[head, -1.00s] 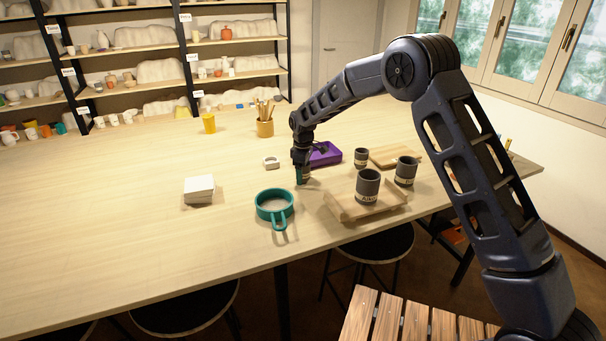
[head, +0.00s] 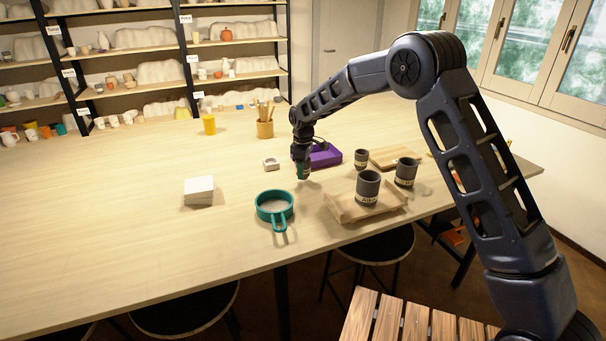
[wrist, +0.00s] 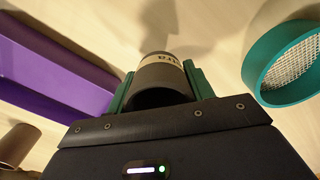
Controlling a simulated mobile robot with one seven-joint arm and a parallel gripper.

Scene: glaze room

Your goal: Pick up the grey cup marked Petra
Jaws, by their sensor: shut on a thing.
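In the wrist view my gripper (wrist: 160,88) is shut on a dark grey cup (wrist: 165,78), with one green fingertip on each side. The cup has a pale label band with dark letters, only partly in view; I cannot read the whole name. In the head view my gripper (head: 303,172) is just above the table, between the teal sieve and the purple tray. The held cup is hard to make out there.
Other grey cups with pale bands stand to the right: one (head: 368,186) on a wooden board (head: 343,211), others (head: 405,172) (head: 361,158) nearby. The teal sieve (head: 262,211) and purple tray (head: 328,158) are close. The table's left is largely clear.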

